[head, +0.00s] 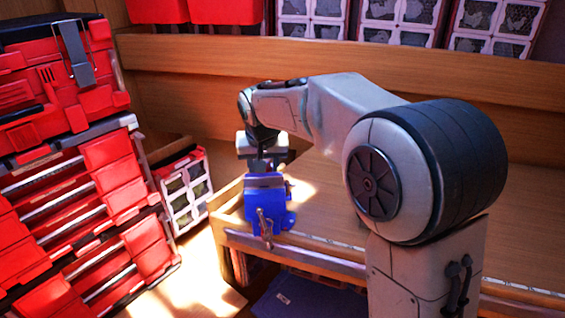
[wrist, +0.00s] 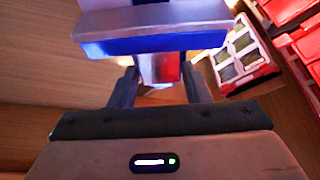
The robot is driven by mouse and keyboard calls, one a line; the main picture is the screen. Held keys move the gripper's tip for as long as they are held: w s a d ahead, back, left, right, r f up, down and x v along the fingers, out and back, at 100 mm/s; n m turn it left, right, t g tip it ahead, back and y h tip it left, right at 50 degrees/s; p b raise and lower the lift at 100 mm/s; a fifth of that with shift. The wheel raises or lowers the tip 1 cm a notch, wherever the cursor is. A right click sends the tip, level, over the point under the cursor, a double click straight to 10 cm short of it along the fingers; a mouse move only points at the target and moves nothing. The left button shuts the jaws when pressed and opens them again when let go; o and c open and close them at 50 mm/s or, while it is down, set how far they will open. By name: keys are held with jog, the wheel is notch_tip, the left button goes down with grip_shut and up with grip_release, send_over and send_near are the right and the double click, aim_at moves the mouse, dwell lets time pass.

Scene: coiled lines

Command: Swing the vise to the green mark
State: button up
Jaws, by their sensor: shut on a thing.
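The blue vise (head: 262,213) stands at the left front corner of the wooden workbench, its metal handle hanging in front. My gripper (head: 262,166) reaches down to the back of the vise from behind. In the wrist view, the vise's grey jaw and blue body (wrist: 150,45) fill the top. The fingers of my gripper (wrist: 158,88) stand apart on both sides of a narrower part below the jaw, shut on the vise. The exact contact is partly hidden. I cannot make out a green mark in either view.
The workbench top (head: 330,220) is bare right of the vise, partly hidden by my arm. A red tool cabinet (head: 60,170) stands at the left. A red-and-white crate (head: 185,190) sits between it and the bench. A blue box (head: 305,297) is below.

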jog(key=shift+a, duration=0.1)
jog(key=o, duration=1.4)
jog(key=shift+s, duration=0.15)
jog(key=shift+r, duration=0.15)
jog(key=b+v, duration=0.1)
jog(key=v, duration=1.2)
jog(key=shift+s+r, duration=0.15)
jog(key=shift+r, duration=0.25)
jog(key=s+d+f+m+g, duration=0.1)
jog(key=s+d+f, duration=1.7)
jog(key=s+d, duration=0.3)
jog(key=shift+s+d+f+h, duration=0.25)
jog(key=shift+s+d+h, duration=0.05)
